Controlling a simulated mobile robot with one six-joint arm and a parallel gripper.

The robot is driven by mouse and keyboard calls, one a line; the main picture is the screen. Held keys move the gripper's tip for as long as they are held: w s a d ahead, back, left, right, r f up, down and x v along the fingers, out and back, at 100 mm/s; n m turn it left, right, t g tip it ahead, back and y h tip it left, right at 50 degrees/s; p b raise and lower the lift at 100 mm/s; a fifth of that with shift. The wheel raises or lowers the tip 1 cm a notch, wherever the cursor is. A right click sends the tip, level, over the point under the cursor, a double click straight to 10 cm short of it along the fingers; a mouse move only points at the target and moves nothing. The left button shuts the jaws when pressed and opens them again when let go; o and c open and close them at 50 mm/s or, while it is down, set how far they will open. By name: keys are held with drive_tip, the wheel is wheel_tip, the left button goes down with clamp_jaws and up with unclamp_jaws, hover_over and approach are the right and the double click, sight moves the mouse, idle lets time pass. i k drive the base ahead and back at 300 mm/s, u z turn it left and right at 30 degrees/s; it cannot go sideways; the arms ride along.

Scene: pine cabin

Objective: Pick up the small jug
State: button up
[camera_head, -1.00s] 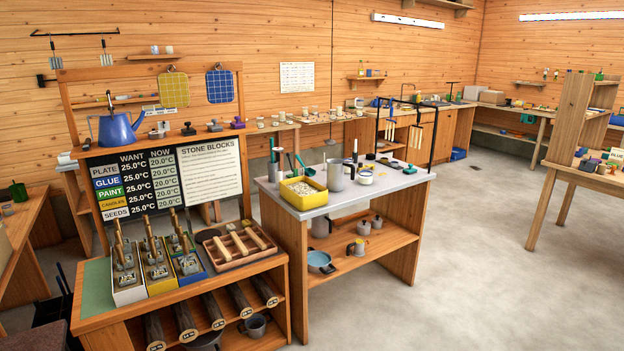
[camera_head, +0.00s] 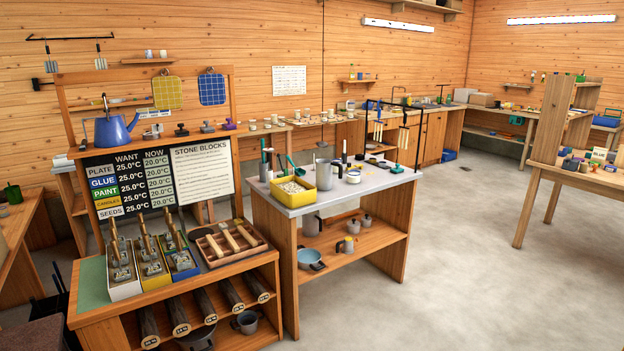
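My gripper is not in view. Several vessels could be the small jug, and I cannot tell for certain which one it is. A grey metal jug (camera_head: 323,174) stands upright on the grey-topped table (camera_head: 385,182), behind a yellow box. Another grey jug (camera_head: 311,225) stands on that table's lower shelf. A small grey pot (camera_head: 353,226) and a small vessel with a yellow part (camera_head: 347,245) stand farther right on this shelf. A larger blue kettle (camera_head: 110,131) sits on the shelf above the black board.
The yellow box (camera_head: 292,194) is at the table's front left. A blue pan (camera_head: 310,259) lies on its lower shelf. A wooden rack (camera_head: 180,290) with boxes of tools stands at front left. Grey floor (camera_head: 455,260) is clear to the right.

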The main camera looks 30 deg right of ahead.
sight(324, 166)
drive_tip(key=i, duration=1)
drive_tip(key=u, duration=0.1)
drive_tip(key=k, duration=0.9)
drive_tip(key=z, duration=0.25)
drive_tip(key=i, duration=0.4)
drive_tip(key=u, duration=0.15)
